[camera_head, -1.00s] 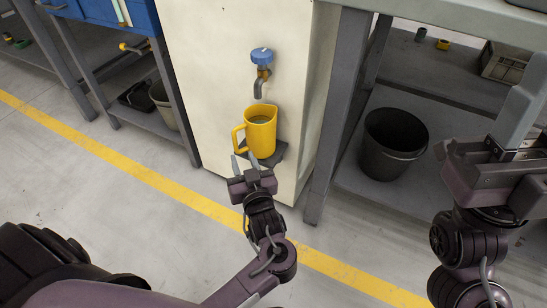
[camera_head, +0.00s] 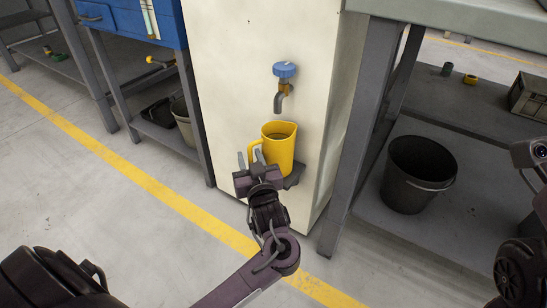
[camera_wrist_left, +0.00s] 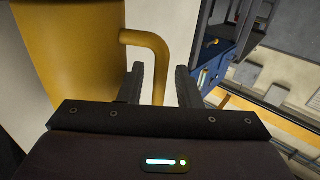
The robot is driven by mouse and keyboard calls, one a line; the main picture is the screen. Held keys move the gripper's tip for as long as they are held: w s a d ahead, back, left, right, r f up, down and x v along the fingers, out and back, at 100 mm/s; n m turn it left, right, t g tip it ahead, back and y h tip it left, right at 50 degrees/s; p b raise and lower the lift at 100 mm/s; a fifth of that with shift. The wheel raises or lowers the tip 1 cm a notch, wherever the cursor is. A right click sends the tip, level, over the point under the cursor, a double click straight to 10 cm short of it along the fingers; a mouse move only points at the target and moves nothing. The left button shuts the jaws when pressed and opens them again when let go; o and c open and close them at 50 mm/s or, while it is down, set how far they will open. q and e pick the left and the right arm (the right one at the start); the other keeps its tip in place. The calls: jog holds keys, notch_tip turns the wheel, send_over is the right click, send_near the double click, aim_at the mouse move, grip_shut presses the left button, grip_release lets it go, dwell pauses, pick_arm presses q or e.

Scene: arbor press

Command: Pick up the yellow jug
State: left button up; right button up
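The yellow jug (camera_head: 280,146) stands upright on a small dark shelf (camera_head: 293,177) on the front of a cream cabinet, below a tap. Its handle points left. My left gripper (camera_head: 250,160) is at the handle side of the jug, with its fingers open. In the left wrist view, the jug's body (camera_wrist_left: 78,45) fills the left side. The handle (camera_wrist_left: 160,72) runs down between the two open fingers of my left gripper (camera_wrist_left: 160,84), with narrow gaps beside it. Of my right arm, only parts show at the right edge, and its gripper is out of view.
The tap with a blue knob (camera_head: 284,70) sticks out above the jug. A grey bench leg (camera_head: 362,130) stands right of the cabinet (camera_head: 255,60). A black bucket (camera_head: 415,172) stands on the bench's lower shelf. A blue drawer bench (camera_head: 125,20) is at left.

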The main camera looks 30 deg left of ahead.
pick_arm(q)
grip_shut()
jog(key=shift+r, duration=0.2)
dwell(0.3)
